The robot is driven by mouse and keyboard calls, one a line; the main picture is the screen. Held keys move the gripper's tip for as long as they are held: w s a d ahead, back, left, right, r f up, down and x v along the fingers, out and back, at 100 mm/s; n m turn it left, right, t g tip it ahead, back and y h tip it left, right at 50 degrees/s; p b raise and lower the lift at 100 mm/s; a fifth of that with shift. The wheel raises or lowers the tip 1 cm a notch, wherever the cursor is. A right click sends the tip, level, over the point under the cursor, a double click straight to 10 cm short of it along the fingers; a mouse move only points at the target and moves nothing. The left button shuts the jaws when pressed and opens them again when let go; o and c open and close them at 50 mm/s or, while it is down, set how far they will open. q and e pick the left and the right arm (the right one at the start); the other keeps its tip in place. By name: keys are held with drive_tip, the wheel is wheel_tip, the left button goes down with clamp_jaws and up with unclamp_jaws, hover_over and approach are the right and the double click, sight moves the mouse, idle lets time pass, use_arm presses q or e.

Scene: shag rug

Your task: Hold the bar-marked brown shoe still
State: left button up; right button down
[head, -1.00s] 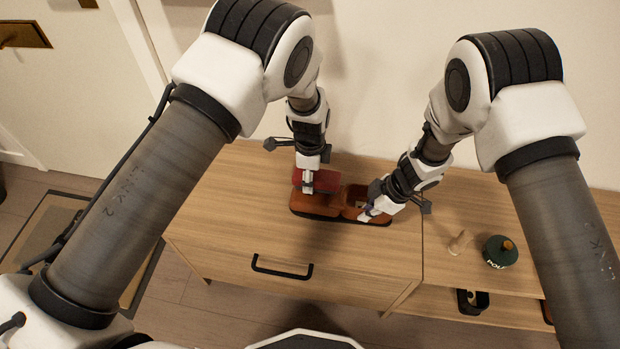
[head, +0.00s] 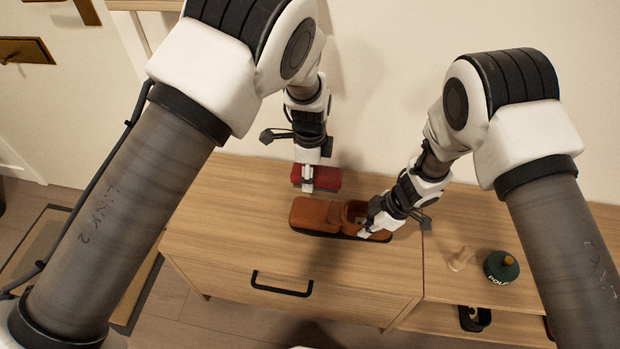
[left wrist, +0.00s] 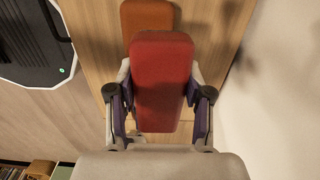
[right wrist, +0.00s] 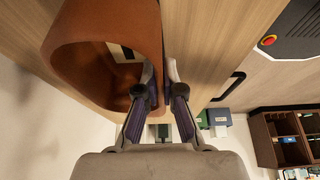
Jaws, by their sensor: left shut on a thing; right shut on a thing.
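The brown shoe (head: 318,213) lies on the wooden cabinet top, its closed end to the left and its opening to the right. My right gripper (head: 366,231) is shut on the wall of the shoe at its opening end. In the right wrist view the shoe (right wrist: 108,20) fills the upper left, one finger inside the opening. My left gripper (head: 307,186) is shut on a red brush-like block (head: 328,180), held behind the shoe. The red block (left wrist: 162,85) covers part of the shoe (left wrist: 147,15) in the left wrist view. No bar mark is readable.
A green round tin (head: 502,266) with a tan knob and a small wooden peg-like thing (head: 460,258) stand at the right of the top. A dark shoe-like item (head: 474,318) sits on the shelf below. The cabinet top's left side (head: 225,225) is clear.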

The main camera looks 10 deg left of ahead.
idle(0.4)
drive_tip(key=c, duration=1.2)
unclamp_jaws()
drive_tip(key=shift+c, duration=0.2)
drive_tip(key=shift+r, duration=0.1)
drive_tip(key=v, duration=1.1)
drive_tip(key=shift+d+r, duration=0.15)
drive_tip(key=shift+r, duration=0.25)
drive_tip(key=shift+f, duration=0.1)
